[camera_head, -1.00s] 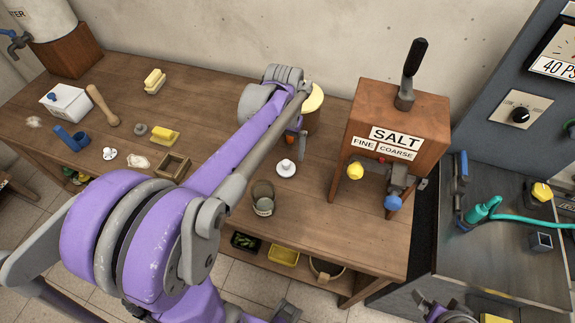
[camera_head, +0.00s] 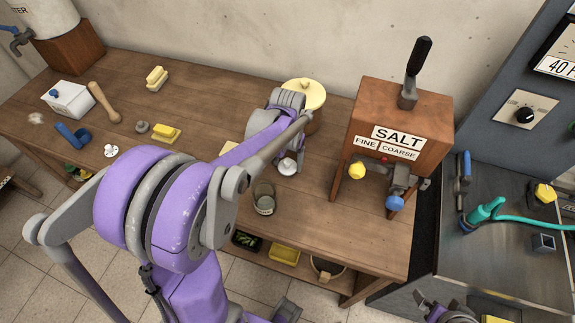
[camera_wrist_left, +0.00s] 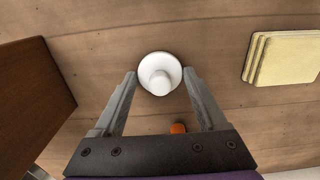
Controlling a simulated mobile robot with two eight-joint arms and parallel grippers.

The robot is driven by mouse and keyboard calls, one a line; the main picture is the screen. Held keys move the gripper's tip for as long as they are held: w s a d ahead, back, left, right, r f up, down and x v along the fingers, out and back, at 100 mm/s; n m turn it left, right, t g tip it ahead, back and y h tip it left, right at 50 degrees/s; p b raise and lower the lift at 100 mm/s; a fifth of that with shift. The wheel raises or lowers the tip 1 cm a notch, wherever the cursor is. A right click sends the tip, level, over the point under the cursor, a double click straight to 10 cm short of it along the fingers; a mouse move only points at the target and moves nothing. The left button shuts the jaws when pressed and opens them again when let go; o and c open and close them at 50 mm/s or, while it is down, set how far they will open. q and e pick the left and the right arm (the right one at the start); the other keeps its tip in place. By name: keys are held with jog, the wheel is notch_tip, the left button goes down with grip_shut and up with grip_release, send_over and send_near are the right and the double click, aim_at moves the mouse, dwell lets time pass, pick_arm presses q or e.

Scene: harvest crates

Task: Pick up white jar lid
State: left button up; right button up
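The white jar lid (camera_head: 288,166), round with a raised knob, lies on the wooden table right of centre. In the left wrist view the lid (camera_wrist_left: 160,74) sits between the tips of my open left gripper (camera_wrist_left: 159,76), knob toward the camera, with slight gaps at the sides. In the head view my left gripper (camera_head: 297,160) reaches down over the lid and partly hides it. Part of my right gripper (camera_head: 437,303) shows at the bottom edge; its opening is unclear.
A glass jar (camera_head: 264,200) stands just in front of the lid. The salt dispenser (camera_head: 402,122) stands to the right and a pale-lidded pot (camera_head: 304,94) behind. Pale yellow slabs (camera_wrist_left: 283,58) lie nearby. A small orange thing (camera_wrist_left: 178,127) shows between the fingers.

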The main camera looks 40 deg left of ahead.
pick_arm(q)
jog(key=c, duration=0.8)
jog(key=shift+r, duration=0.15)
